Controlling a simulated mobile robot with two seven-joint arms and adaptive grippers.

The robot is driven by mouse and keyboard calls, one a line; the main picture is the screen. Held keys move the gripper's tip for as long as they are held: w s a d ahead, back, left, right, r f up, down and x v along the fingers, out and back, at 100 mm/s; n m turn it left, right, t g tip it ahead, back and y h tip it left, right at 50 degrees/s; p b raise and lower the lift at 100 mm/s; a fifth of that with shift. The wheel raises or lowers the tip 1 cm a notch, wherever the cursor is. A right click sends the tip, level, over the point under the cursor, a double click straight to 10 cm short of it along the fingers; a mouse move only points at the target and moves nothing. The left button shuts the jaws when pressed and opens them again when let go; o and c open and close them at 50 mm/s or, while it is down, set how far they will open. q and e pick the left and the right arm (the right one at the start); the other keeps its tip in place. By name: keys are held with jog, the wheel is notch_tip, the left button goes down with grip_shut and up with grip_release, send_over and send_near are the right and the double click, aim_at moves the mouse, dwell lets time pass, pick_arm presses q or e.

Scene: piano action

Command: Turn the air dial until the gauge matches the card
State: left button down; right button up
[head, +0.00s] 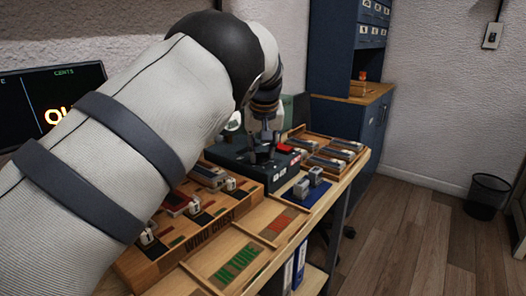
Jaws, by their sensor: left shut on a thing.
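My left arm comes in from the left and covers much of the view. My left gripper (262,150) points down over the dark control box (232,157) on the bench, shut on the air dial, which the fingers mostly hide. A small round pale gauge face (234,121) shows behind the box, partly covered by my arm; its reading is too small to tell. A dark green panel (301,108) stands behind the gripper; I cannot tell whether it is the card. A red piece (285,149) is on the box's right side. My right gripper is out of view.
The wooden wind chest (210,232) with several blocks lies in front of the box. A blue mat (296,194) holds grey blocks. A wooden tray (357,147) of grey pieces lies to the right. A screen (40,100) is partly hidden at left. A bin (486,196) stands on open floor.

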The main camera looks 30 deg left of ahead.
pick_arm(q)
jog(key=shift+f+n, duration=0.1)
jog(key=shift+n, duration=0.6)
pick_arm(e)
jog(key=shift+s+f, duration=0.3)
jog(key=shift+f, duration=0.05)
pick_arm(q)
jog(key=shift+g, duration=0.3)
jog(key=c, duration=1.2)
grip_release()
jog(key=shift+c, duration=0.2)
jog(key=shift+y, duration=0.3)
jog(key=v, duration=1.2)
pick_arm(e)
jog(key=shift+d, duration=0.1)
